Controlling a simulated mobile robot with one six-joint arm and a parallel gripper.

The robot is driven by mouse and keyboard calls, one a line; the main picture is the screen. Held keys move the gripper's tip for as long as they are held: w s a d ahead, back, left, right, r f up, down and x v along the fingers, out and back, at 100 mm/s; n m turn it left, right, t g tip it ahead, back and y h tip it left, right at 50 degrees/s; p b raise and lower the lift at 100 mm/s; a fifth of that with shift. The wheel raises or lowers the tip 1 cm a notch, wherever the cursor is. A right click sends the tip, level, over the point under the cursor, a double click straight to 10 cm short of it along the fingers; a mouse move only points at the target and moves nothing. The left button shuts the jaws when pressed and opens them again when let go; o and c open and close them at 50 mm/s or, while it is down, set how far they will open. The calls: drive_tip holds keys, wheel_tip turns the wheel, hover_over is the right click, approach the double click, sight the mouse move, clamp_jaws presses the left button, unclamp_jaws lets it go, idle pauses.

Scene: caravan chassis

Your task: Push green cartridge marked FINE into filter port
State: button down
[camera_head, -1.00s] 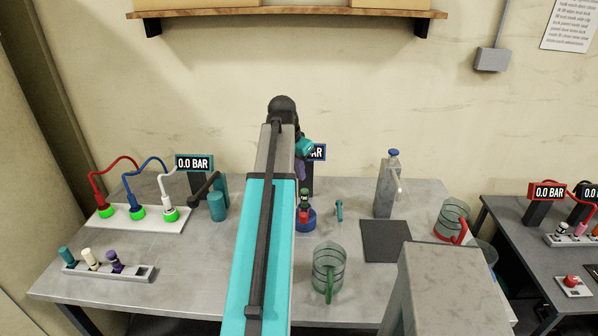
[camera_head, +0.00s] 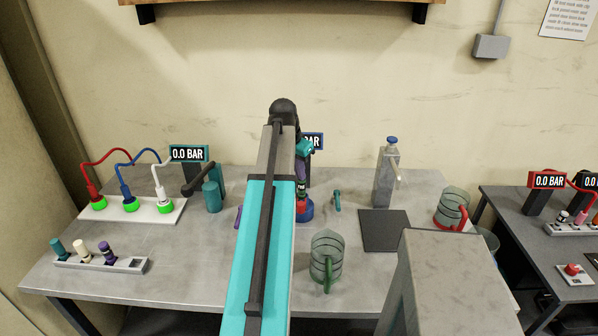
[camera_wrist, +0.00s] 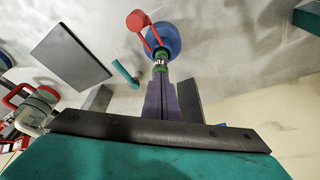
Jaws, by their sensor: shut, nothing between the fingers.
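The green cartridge (camera_wrist: 161,59) stands on the round blue filter port (camera_wrist: 172,36), with a pale marked band; the lettering is too small to read. A red lever (camera_wrist: 137,22) sticks out from the port. In the head view the blue port (camera_head: 305,211) is partly hidden by my arm, and only a sliver of the green cartridge (camera_head: 301,187) shows. My gripper (camera_wrist: 161,76) has its purple fingers shut and empty. Their tips are at the cartridge's top end; I cannot tell whether they touch it. The gripper (camera_head: 301,179) is above the port in the head view.
A small teal handle (camera_head: 337,201) stands right of the port. A clear jug (camera_head: 325,255) is in front, and a dark mat (camera_head: 384,232) and grey dispenser (camera_head: 386,180) are to the right. A purple item (camera_head: 238,217) shows left of my arm.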

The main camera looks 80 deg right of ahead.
drive_tip(key=shift+f, duration=0.4)
idle(0.5)
drive_tip(key=shift+r, duration=0.2)
drive_tip(key=shift+r+p, duration=1)
drive_tip(key=shift+r, duration=0.4)
drive_tip(key=shift+r, duration=0.1)
drive_tip(key=b+v, duration=0.3)
drive_tip(key=v, duration=1)
drive_tip(key=shift+r, duration=0.25)
drive_tip(key=shift+w+a, duration=0.1)
